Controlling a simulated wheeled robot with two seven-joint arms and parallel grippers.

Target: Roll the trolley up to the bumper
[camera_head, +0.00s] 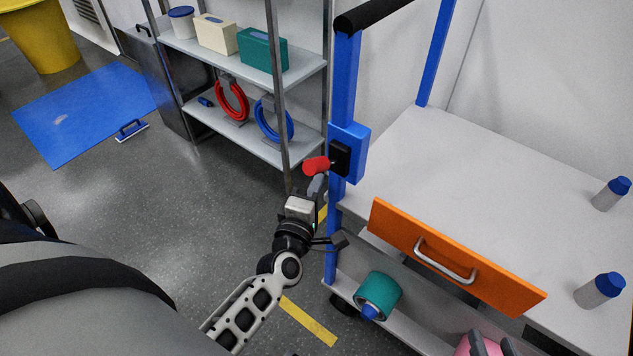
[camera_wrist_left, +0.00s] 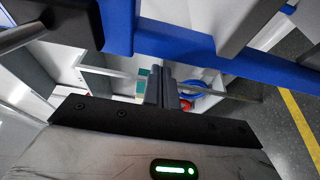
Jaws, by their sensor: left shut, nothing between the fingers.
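The trolley has a blue upright frame (camera_head: 343,85), a black push bar (camera_head: 372,14), a pale top (camera_head: 440,150) and an orange drawer front (camera_head: 450,262) with a metal handle. I cannot make out a bumper.
A metal shelf (camera_head: 305,68) with boxes and red and blue rings stands behind the trolley's left side. A blue mat (camera_head: 85,110) and yellow bin (camera_head: 40,40) are far left. Two bottles (camera_head: 600,291) stand on the trolley top; a teal roll (camera_head: 380,292) lies below.

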